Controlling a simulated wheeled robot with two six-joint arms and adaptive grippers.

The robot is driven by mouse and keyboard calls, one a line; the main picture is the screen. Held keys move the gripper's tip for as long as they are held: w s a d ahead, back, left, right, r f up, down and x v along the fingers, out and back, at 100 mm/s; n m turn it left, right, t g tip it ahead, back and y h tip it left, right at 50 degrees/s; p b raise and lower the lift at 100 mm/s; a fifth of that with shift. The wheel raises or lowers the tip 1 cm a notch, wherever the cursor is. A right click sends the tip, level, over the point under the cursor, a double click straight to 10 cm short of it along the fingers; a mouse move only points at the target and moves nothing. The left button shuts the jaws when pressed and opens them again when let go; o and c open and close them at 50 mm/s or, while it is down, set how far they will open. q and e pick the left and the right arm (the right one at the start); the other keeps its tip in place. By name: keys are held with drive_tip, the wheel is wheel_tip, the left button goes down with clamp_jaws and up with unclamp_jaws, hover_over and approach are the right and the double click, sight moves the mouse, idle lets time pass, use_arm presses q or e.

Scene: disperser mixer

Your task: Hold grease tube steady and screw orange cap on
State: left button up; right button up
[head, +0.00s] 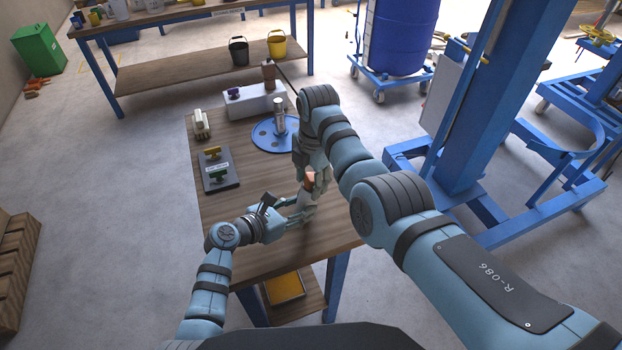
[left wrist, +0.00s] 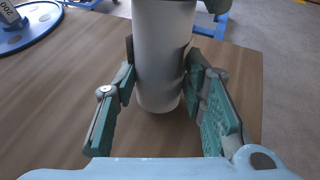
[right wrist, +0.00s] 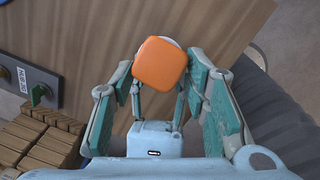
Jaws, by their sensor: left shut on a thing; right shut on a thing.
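The grease tube (left wrist: 162,55) is a plain white cylinder, standing upright in the left wrist view. My left gripper (left wrist: 160,82) is shut on it, one finger on each side. The tube's top is out of that view. In the head view, the tube (head: 306,199) is small and partly covered by my left gripper (head: 300,208). The orange cap (right wrist: 160,64) is a rounded square, seen from above between the fingers of my right gripper (right wrist: 158,80), which is shut on it. A white edge shows behind the cap. I cannot tell whether its thread is engaged.
The wooden table (head: 235,245) is clear around the grippers. A blue round disc with a metal post (head: 279,115), a dark panel with small handles (head: 219,172) and a white box (head: 254,102) stand farther back. A blue machine column (head: 490,100) stands right.

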sight(309, 177)
drive_tip(key=shift+f+m, duration=0.1)
drive_tip(key=shift+m, duration=0.2)
drive_tip(key=shift+w+m, duration=0.1)
drive_tip(key=shift+m, duration=0.7)
drive_tip(key=o, duration=1.2)
drive_tip(key=shift+c, duration=0.2)
drive_tip(key=shift+a+r, duration=0.1)
drive_tip(key=shift+r, duration=2.25)
